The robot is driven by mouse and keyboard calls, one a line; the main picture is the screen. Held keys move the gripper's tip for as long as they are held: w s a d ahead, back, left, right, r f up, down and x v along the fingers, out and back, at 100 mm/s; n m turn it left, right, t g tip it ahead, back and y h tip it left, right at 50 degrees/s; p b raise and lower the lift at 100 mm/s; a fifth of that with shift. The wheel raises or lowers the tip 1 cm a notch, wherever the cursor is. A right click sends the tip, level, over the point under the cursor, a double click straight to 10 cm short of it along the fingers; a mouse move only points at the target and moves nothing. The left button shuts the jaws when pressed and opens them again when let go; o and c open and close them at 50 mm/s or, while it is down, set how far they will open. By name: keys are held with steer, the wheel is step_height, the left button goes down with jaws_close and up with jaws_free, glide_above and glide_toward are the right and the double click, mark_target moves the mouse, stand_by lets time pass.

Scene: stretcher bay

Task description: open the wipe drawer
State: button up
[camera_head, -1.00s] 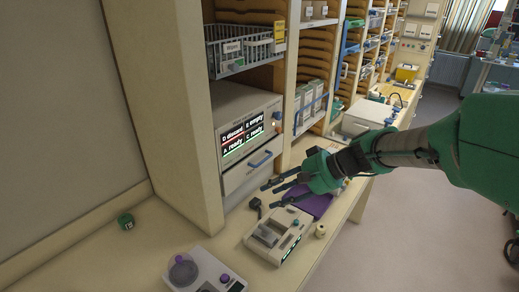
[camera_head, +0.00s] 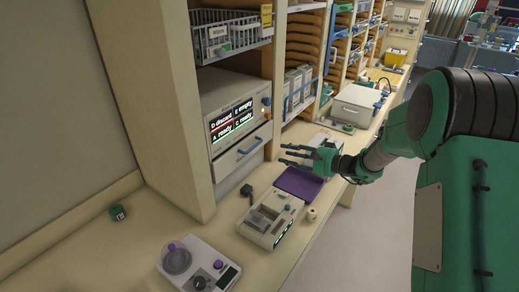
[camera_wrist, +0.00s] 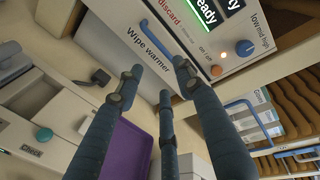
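The wipe drawer (camera_head: 238,158) is the pale lower front of the wipe warmer (camera_head: 230,105), below its lit screen. It looks shut. Its blue bar handle (camera_head: 250,146) also shows in the wrist view (camera_wrist: 158,38), beside the printed words "Wipe warmer". My gripper (camera_head: 285,154) is to the right of the drawer in the head view, with its fingers toward the warmer. In the wrist view my gripper (camera_wrist: 160,78) has its three fingers spread and nothing between them. The fingertips appear short of the handle and apart from it.
A pale device with a green button (camera_head: 270,218) and a purple tray (camera_head: 300,183) stand on the counter below my gripper. A scale-like device (camera_head: 200,265) is nearer the front. A wire basket (camera_head: 232,38) hangs above the warmer. Counter left of the devices is mostly clear.

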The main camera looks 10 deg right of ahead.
steer(key=x, duration=1.4)
steer(key=shift+b, duration=0.45)
steer(key=shift+s+r, duration=0.1)
steer(key=shift+c, duration=0.2)
jaws_close()
